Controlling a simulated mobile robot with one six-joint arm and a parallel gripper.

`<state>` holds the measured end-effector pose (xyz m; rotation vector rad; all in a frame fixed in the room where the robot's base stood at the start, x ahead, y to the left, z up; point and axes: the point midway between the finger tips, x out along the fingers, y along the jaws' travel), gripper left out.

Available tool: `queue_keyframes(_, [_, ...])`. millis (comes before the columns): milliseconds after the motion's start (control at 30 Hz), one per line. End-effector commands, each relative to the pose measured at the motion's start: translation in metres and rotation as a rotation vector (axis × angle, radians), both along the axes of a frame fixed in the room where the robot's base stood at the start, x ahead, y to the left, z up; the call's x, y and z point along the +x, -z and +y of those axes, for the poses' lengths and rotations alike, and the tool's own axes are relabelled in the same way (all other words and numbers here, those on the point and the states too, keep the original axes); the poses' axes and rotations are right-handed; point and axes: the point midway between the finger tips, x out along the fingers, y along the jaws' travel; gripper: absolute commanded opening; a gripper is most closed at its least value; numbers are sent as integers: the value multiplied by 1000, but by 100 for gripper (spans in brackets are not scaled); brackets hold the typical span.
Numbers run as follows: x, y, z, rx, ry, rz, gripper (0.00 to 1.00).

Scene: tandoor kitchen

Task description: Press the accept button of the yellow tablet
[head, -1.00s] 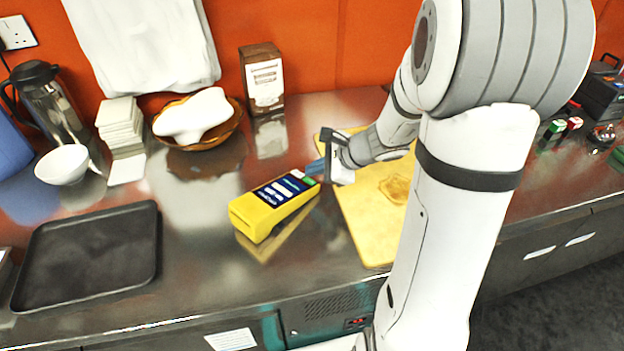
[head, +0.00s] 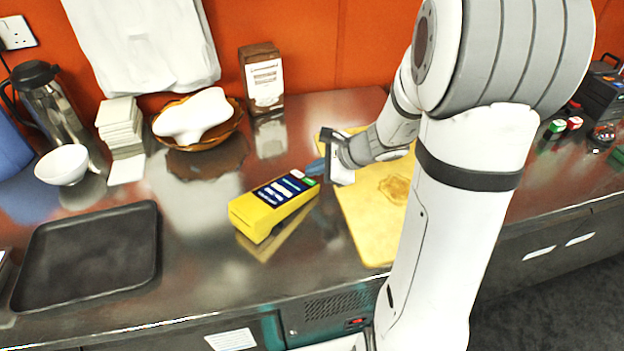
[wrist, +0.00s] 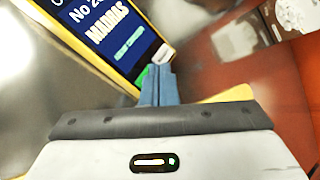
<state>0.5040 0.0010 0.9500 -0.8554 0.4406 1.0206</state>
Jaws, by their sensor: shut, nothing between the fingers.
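The yellow tablet (head: 247,218), a wedge-shaped device with a dark lit screen, stands on the steel counter. At its right end are a green button (head: 309,181) and a white button (head: 297,173). My gripper (head: 314,167) is shut and empty, its blue fingers just right of the tablet's button end. In the wrist view the fingertips (wrist: 161,70) overlap the tablet's edge, right by the white button (wrist: 163,54). The green button (wrist: 142,77) shows partly, just left of the fingers. I cannot tell whether the fingers touch either button.
A yellow cutting board (head: 362,222) with a flatbread lies right of the tablet, under my arm. A black tray (head: 90,255) lies at left. A white bowl (head: 62,165), a basket (head: 215,140) and a brown packet (head: 262,78) stand behind. The counter front of the tablet is clear.

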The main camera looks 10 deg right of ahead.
Motion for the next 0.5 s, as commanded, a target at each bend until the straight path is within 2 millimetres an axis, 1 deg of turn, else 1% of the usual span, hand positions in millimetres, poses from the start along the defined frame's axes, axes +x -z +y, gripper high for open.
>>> queue_keyframes(267, [-1, 9, 1, 0, -1, -1, 0])
queue_keyframes(500, [-1, 8, 1, 0, 0, 0, 0])
